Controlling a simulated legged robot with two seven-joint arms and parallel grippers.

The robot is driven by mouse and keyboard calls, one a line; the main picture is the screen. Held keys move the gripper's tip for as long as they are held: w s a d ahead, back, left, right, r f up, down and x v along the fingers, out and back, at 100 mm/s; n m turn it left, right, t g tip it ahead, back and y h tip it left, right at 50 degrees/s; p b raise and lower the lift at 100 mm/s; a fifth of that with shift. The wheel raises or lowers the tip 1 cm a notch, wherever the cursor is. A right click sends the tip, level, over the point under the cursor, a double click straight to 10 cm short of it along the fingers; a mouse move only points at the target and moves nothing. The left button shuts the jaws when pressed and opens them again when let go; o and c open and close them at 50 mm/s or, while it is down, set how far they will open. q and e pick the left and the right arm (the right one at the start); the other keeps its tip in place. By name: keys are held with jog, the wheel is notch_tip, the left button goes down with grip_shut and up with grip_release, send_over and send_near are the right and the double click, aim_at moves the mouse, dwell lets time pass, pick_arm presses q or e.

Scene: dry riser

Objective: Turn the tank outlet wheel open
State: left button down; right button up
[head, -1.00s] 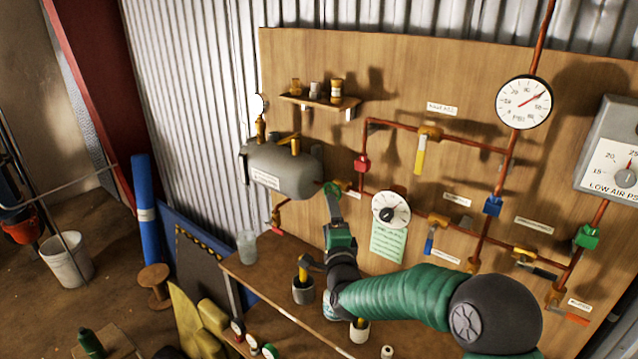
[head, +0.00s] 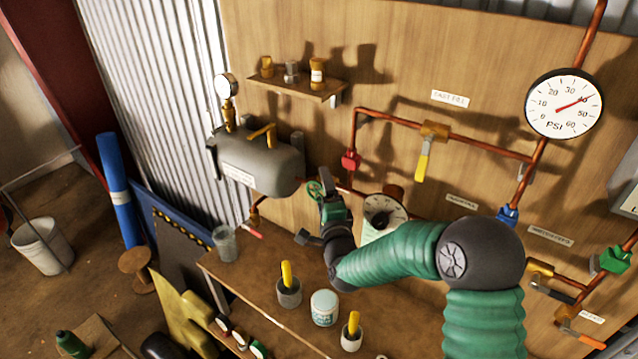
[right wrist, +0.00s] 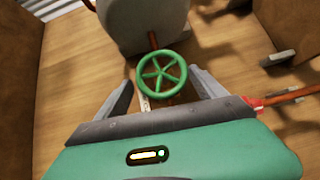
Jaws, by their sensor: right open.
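The tank outlet wheel is a small green spoked handwheel (head: 315,190) on the copper pipe just right of the grey tank (head: 258,165). In the right wrist view the green wheel (right wrist: 162,74) shows face-on, just beyond and between the fingertips. My right gripper (head: 325,196) is at the wheel in the head view. In the right wrist view the right gripper (right wrist: 162,84) is open, with one finger on each side of the wheel and gaps visible. The left gripper is in neither view.
A white dial (head: 383,212) sits on the board right of my right gripper, partly behind my arm. A red valve (head: 351,159) is above right.

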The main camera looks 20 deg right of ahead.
aim_at(312, 191)
jog(key=shift+s, duration=0.1)
jog(key=shift+s+a+r, duration=0.1)
jog(key=shift+a+r, duration=0.1)
jog(key=shift+a, duration=0.15)
jog(key=shift+c, duration=0.6)
jog(key=shift+s+a+r, duration=0.15)
jog(key=shift+a+r, duration=0.05)
jog(key=shift+a, duration=0.8)
jog(key=c, duration=0.5)
jog(key=shift+a, duration=0.2)
jog(key=shift+c, duration=2.4)
jog(key=shift+d, duration=0.2)
jog(key=shift+c, duration=1.1)
jog(key=shift+d+f, duration=0.15)
jog(key=shift+d, duration=0.25)
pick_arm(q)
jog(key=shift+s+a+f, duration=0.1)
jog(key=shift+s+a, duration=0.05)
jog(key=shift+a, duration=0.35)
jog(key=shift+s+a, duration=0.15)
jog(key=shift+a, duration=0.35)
pick_arm(e)
jog(key=shift+a, duration=0.1)
